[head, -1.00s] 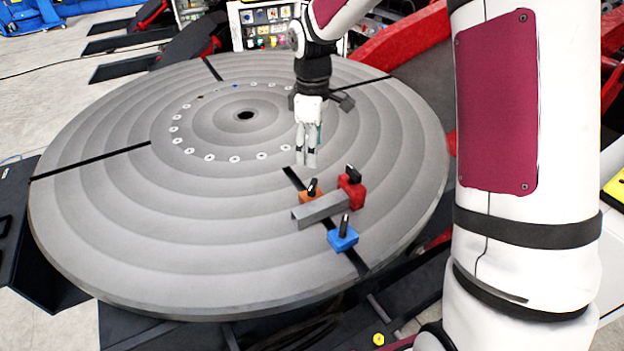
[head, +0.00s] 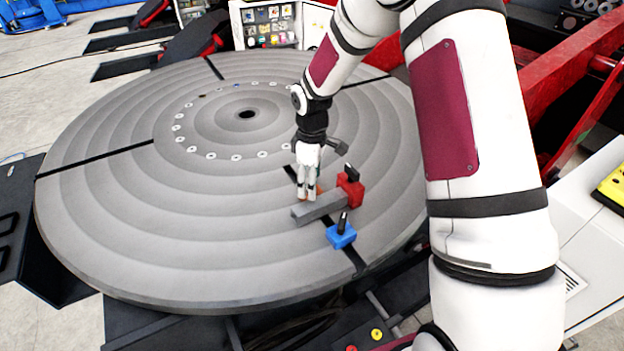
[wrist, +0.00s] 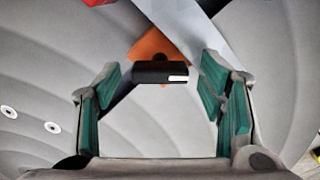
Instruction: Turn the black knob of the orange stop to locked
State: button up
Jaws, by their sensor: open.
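The orange stop (wrist: 150,44) sits on the round grey table beside a grey bar (wrist: 205,35). Its black knob (wrist: 158,72) lies crosswise in the wrist view, with a white mark at its right end. My gripper (wrist: 160,78) is open, one green-padded finger on each side of the knob, with a gap on both sides. In the head view my gripper (head: 307,197) is low over the orange stop (head: 318,189) and hides most of it, including its knob.
A red stop (head: 351,190) with a black knob stands right of the grey bar's far end. A blue stop (head: 341,236) with a black knob stands in front of the bar. Black slots cross the round table (head: 120,230); its left side is clear.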

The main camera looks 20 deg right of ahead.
jog(key=c, duration=1.2)
jog(key=shift+o, duration=0.2)
jog(key=shift+m, duration=0.4)
jog(key=m+b, duration=0.1)
jog(key=m, duration=0.2)
jog(key=shift+m, duration=0.3)
jog(key=shift+m+b, duration=0.3)
jog(key=shift+m, duration=1.9)
jog(key=o, duration=1.2)
jog(key=shift+c, duration=0.2)
